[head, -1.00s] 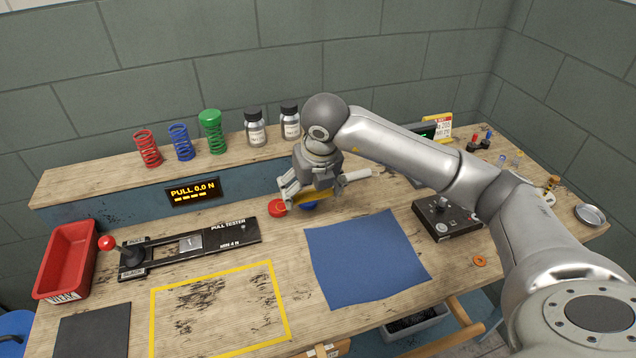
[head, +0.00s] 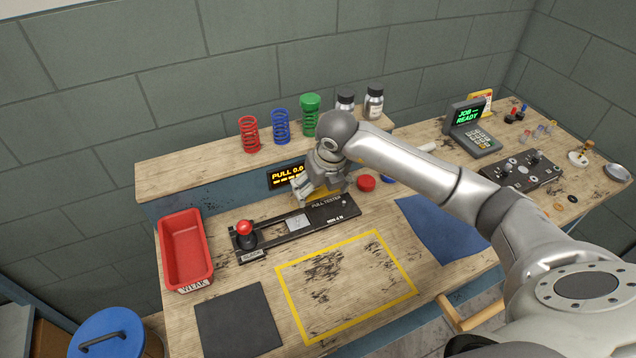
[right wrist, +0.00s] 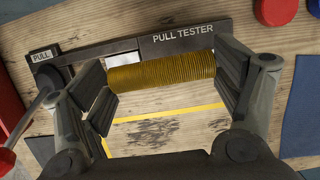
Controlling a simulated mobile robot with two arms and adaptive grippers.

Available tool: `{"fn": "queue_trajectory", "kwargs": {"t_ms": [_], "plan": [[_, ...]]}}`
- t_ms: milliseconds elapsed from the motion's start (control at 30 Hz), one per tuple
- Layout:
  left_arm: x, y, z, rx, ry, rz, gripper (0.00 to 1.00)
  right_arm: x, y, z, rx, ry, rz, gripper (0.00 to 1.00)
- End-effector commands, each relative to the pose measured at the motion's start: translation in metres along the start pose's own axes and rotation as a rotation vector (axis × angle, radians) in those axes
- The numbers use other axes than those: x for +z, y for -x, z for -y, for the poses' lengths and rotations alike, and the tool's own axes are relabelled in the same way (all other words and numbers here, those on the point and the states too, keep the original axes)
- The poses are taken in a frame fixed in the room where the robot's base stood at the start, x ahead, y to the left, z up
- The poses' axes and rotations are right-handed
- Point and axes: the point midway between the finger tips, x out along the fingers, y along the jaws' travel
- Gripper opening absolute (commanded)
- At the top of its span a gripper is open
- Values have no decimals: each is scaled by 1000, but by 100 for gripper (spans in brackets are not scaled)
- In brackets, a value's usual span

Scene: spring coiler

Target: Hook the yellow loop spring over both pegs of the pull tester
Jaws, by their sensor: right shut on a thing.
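The yellow spring (right wrist: 162,72) is a tight coil held lengthwise between the fingers of my right gripper (right wrist: 165,78). In the head view my right gripper (head: 316,192) is over the right part of the pull tester (head: 275,236), and only a bit of yellow shows beneath it. The pull tester is a black bar with a pale plate and a red-knobbed lever (head: 243,228) at its left end. In the right wrist view the spring overlaps the tester's near edge; I cannot tell its height above it. The pegs are not clearly made out. My left gripper is out of view.
A red bin (head: 186,250) and a dark mat (head: 238,322) lie left. A yellow-taped rectangle (head: 345,237) lies in front of the tester, with a blue cloth (head: 440,228) to its right. A red button (head: 366,183) is close right of the gripper. Springs (head: 281,127) stand on the shelf behind.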

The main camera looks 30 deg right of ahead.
Motion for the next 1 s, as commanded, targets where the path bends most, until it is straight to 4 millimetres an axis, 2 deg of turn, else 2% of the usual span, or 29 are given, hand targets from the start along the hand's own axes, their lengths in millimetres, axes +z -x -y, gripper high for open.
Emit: {"fn": "queue_trajectory", "kwargs": {"t_ms": [400, 1000], "plan": [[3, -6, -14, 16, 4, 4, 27, -4, -11, 0, 0, 1, 0, 60], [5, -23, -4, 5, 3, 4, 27, -12, -40, 0, 1, 1, 0, 60]]}}
